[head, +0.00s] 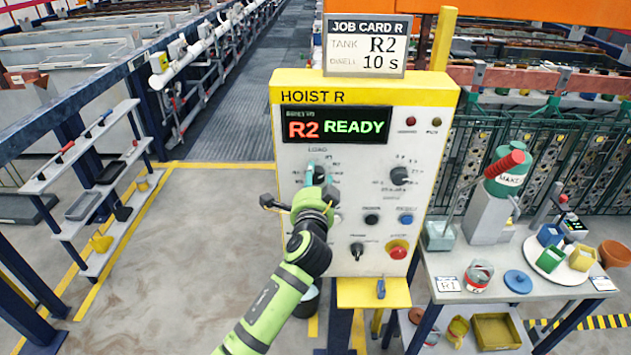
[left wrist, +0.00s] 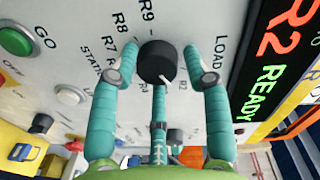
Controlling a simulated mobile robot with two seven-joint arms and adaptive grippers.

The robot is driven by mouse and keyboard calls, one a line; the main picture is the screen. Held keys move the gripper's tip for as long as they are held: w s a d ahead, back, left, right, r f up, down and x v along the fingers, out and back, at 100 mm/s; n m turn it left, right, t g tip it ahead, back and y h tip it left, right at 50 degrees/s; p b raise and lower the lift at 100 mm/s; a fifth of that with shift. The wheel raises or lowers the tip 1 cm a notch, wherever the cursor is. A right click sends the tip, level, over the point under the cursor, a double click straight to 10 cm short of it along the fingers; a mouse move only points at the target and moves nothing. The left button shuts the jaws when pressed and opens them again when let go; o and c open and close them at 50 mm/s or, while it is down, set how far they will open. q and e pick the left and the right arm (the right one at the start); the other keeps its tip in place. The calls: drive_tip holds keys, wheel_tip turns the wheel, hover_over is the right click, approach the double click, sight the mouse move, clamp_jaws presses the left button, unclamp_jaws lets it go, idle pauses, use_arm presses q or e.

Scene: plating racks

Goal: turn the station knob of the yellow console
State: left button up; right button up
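The console (head: 290,115) is a pale panel with a yellow top marked HOIST R. Its screen (head: 336,125) reads R2 READY. A job card (head: 366,46) above it reads tank R2, dwell 10 s. My left gripper (head: 319,178) is at the dial on the panel's left side and mostly hides it in the head view. The knob's white mark points down in that view, near the R2 label. My right gripper is not in view.
A second black dial (head: 402,175), a red button (head: 397,251) and several other buttons sit on the panel nearby. A green GO button (left wrist: 15,40) shows in the wrist view. A cluttered bench (head: 525,262) stands right; a shelf rack (head: 85,205) stands left.

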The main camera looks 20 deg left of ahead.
use_arm(q)
drive_tip(key=shift+f, duration=0.1)
drive_tip(key=v, duration=1.2)
